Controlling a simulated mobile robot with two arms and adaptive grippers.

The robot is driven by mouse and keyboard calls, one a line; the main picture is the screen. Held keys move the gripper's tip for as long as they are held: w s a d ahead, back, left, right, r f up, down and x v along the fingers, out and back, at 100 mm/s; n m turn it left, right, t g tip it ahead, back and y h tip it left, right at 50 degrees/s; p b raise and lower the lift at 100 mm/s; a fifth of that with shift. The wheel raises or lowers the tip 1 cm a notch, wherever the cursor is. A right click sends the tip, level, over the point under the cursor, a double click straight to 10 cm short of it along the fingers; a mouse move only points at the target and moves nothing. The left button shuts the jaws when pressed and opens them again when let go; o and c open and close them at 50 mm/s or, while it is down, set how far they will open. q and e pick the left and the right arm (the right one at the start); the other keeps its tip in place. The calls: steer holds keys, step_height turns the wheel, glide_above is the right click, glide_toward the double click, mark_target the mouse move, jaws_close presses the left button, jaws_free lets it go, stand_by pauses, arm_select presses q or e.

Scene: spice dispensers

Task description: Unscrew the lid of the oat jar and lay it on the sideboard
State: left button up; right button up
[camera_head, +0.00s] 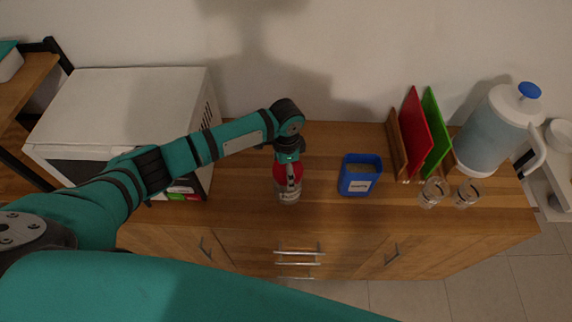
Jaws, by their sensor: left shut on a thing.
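The fingers cover part of the lid, and I cannot tell whether the lid is loose from the jar. The jar's label is too small to read. My right gripper is not in view.
A blue container (359,183) with a white label stands right of the jar. Further right are a rack with red (413,135) and green boards (436,135), two small glasses (432,193) and a water jug (490,130). A white microwave (120,105) stands left. Bare wood lies around the jar.

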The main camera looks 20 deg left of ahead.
arm_select(q)
steer(key=shift+d+n, duration=0.1)
steer(key=shift+n, duration=1.9)
steer(key=o, duration=1)
steer(key=shift+s, duration=0.1)
